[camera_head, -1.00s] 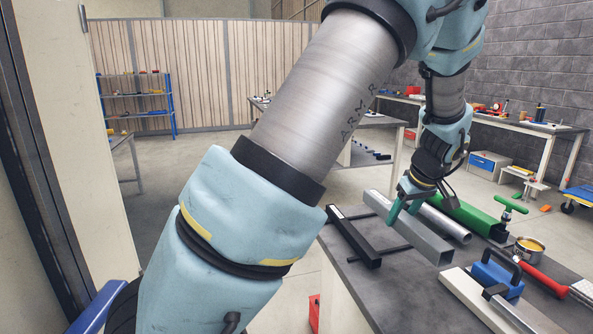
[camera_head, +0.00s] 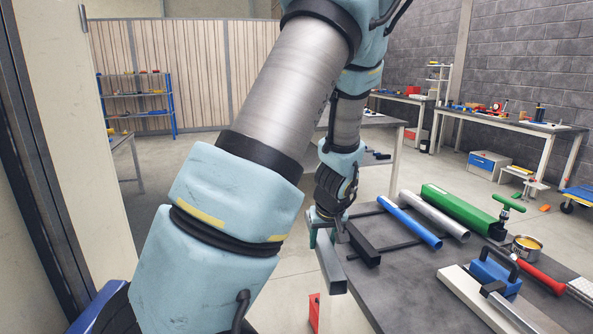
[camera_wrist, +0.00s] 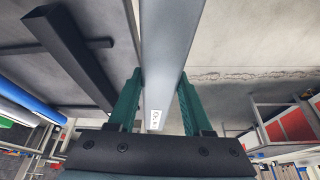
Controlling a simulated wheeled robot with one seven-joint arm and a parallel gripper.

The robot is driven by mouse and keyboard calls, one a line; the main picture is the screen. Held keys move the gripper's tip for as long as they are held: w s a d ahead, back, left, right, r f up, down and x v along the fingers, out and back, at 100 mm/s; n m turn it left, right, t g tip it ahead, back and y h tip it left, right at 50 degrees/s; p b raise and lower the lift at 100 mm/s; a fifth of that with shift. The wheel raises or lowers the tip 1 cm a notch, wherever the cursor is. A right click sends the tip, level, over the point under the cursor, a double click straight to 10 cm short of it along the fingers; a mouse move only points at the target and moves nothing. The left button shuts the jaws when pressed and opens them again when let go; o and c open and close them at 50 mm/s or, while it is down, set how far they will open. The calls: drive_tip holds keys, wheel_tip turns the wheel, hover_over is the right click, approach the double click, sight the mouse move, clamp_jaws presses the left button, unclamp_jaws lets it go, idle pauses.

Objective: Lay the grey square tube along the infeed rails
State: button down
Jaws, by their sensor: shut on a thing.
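The grey square tube (camera_head: 332,268) is clamped in my gripper (camera_head: 326,222) and hangs level or nearly so, left of the bench edge in the head view. In the wrist view the tube (camera_wrist: 168,45) runs away between the two green fingers of my gripper (camera_wrist: 158,100), with a small white label near them. The infeed rails seem to be the black bar with thin cross arms (camera_head: 365,245) at the bench's left edge. The tube is beside this bar, apart from it; the bar also shows in the wrist view (camera_wrist: 70,50).
On the bench (camera_head: 405,285) lie a blue tube (camera_head: 412,222), a round grey pipe (camera_head: 436,215) and a green box-section (camera_head: 456,209).

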drive_tip(key=w+a+f, duration=0.1)
drive_tip(key=a+f, duration=0.2)
drive_tip(key=a, duration=0.5)
drive_tip(key=a+f+m, duration=0.1)
drive_tip(key=a+f, duration=0.3)
drive_tip(key=a, duration=0.4)
drive_tip(key=shift+w+a+f+m+h, duration=0.2)
drive_tip(key=shift+w+a+m+h, duration=0.1)
drive_tip(key=shift+w, duration=0.1)
